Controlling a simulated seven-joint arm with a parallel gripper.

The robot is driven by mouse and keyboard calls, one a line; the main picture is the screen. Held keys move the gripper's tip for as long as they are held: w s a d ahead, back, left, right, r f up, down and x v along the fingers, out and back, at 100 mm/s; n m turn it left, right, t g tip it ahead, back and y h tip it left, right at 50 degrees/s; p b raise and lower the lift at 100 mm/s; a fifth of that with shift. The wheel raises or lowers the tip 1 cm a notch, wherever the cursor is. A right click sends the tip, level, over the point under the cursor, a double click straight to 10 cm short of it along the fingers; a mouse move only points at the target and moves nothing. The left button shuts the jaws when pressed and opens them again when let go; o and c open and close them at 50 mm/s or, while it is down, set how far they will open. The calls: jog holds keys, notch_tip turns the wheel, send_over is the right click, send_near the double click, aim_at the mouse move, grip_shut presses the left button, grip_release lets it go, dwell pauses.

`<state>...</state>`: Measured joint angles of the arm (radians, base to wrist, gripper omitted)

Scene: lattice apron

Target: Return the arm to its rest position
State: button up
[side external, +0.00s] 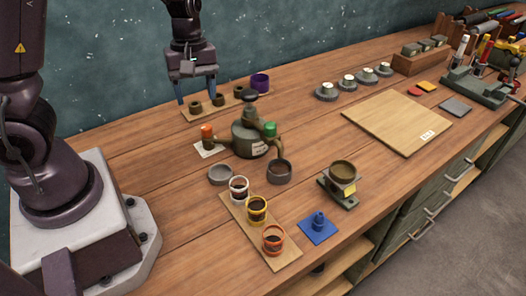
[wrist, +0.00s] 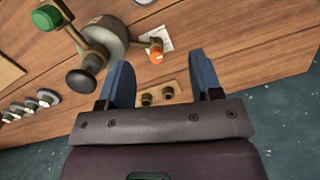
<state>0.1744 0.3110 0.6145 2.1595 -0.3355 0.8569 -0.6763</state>
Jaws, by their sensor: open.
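My gripper (side external: 197,91) hangs above the back left of the bench in the side view, its two blue fingers apart and nothing between them. It also shows in the wrist view (wrist: 165,83), with the fingers wide apart. Below it is a wooden strip (side external: 190,115) with small dark cups (side external: 218,100) and a purple cup (side external: 260,82). In the wrist view, two dark cups (wrist: 147,99) appear between and beyond the fingers. The gripper looks clear of them, though the exact gap is hard to tell.
A grey-green vessel (side external: 249,139) with orange (side external: 207,131) and green (side external: 270,129) ends stands mid-bench. In front are a board (side external: 277,257) with several cups, a blue piece (side external: 319,222) and a stand with a brown bowl (side external: 342,174).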

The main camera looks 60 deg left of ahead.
jog(key=s+d+r+m+t, duration=0.3)
jog(key=s+d+r+m, duration=0.1)
jog(key=r+m, duration=0.3)
jog(key=s+d+r+m+t+y, duration=0.1)
jog(key=s+d+r+m+t, duration=0.2)
jog(key=s+d+r+m, duration=0.2)
notch_tip(320, 180, up, 4)
jog(key=d+m, duration=0.1)
jog(key=m, duration=0.2)
jog(key=shift+s+f, duration=0.2)
jog(key=shift+f, duration=0.05)
